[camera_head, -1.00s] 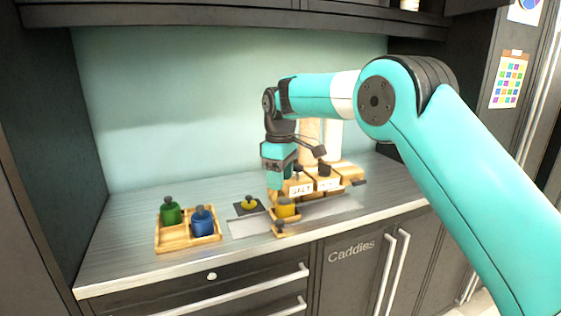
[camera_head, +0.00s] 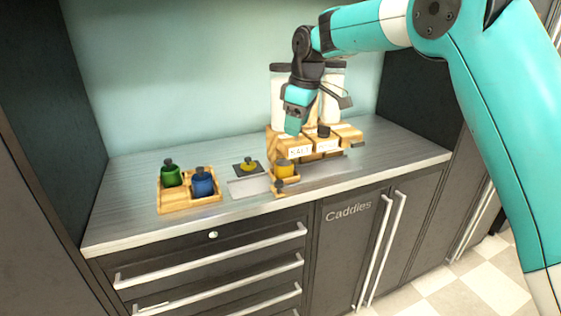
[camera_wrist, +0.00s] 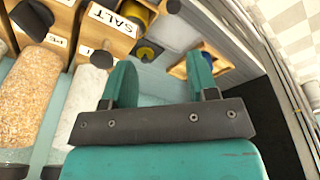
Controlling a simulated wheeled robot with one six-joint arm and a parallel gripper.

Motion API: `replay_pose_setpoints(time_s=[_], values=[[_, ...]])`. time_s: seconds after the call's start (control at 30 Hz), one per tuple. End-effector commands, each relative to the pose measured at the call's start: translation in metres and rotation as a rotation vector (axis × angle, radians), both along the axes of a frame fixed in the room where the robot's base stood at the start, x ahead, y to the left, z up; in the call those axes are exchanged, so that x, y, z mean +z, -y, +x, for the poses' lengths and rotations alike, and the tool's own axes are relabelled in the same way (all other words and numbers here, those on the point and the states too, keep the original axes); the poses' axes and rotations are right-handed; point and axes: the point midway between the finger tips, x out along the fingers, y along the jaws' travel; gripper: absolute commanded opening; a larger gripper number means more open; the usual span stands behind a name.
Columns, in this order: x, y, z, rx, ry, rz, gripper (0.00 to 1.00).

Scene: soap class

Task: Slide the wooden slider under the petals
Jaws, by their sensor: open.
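The wooden slider (camera_head: 289,179) is a small tray with a dark knob at its front, holding a yellow jar (camera_head: 285,169). It sits on a pale metal track (camera_head: 249,186), in front of and below the box labelled SALT (camera_head: 299,151). The petals box (camera_head: 326,146) is just to its right; its label is only partly readable. In the wrist view, the SALT box (camera_wrist: 113,22) and the PE-labelled box (camera_wrist: 60,42) are at upper left. My gripper (camera_head: 293,128) is open and empty, above the slider and in front of the dispensers. Its spread fingers (camera_wrist: 161,82) show in the wrist view.
A wooden tray (camera_head: 178,207) with a green jar (camera_head: 171,175) and a blue jar (camera_head: 202,183) stands at left. A yellow-knobbed lid (camera_head: 248,164) lies on a dark pad. Tall clear containers stand behind the boxes.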

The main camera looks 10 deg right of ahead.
Motion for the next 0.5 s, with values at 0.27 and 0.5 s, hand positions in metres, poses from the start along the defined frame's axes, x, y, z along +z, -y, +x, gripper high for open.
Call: replay_pose_setpoints(time_s=[0.27, 0.5], values=[[-0.003, 0.016, -0.032, -0.017, 0.096, 0.191, 0.53], [-0.028, 0.007, -0.028, -0.019, 0.096, 0.204, 0.53]])
